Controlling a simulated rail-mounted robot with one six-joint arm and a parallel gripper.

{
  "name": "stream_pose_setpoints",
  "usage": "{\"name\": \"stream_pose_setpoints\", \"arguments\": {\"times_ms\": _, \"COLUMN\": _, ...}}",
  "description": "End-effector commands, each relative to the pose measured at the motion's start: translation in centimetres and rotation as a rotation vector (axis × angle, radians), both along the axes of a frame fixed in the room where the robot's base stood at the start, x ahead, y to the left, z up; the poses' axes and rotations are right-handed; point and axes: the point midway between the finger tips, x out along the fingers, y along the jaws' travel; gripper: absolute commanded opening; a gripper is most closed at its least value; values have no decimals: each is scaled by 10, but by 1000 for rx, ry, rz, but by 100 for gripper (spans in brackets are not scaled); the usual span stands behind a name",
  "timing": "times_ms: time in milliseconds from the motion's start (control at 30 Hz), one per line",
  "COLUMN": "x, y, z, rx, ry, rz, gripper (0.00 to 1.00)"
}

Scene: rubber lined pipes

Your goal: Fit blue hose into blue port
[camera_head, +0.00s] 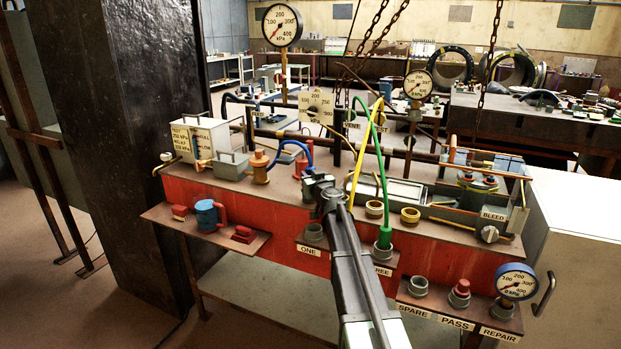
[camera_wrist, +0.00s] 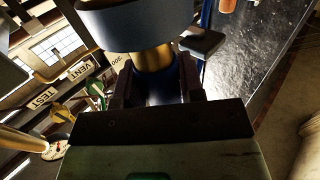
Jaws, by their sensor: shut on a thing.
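The blue hose (camera_head: 292,144) arcs up from near an orange-brown fitting (camera_head: 260,167) on the bench and comes down at my gripper (camera_head: 319,183) in the head view. My gripper is shut on the blue hose's end. In the wrist view, a dark blue piece (camera_wrist: 163,92) sits between the jaws, with a brass neck (camera_wrist: 153,57) and a wide blue-grey ring (camera_wrist: 137,27) beyond it. No blue port can be told apart; my arm hides part of the front shelf.
A green hose (camera_head: 384,236) stands in the socket by the label THREE, right of my arm. A yellow hose (camera_head: 364,150) rises behind it. A blue mug (camera_head: 208,216) and red blocks sit on the left shelf. Gauges and hanging chains rise behind the bench.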

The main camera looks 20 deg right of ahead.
Motion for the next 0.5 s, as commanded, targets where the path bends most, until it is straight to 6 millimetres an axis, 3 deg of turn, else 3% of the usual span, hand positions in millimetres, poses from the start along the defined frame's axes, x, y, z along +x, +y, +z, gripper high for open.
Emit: {"name": "stream_pose_setpoints", "arguments": {"times_ms": 500, "x": 0, "y": 0, "z": -14, "rx": 0, "ry": 0, "rz": 0, "gripper": 6}}
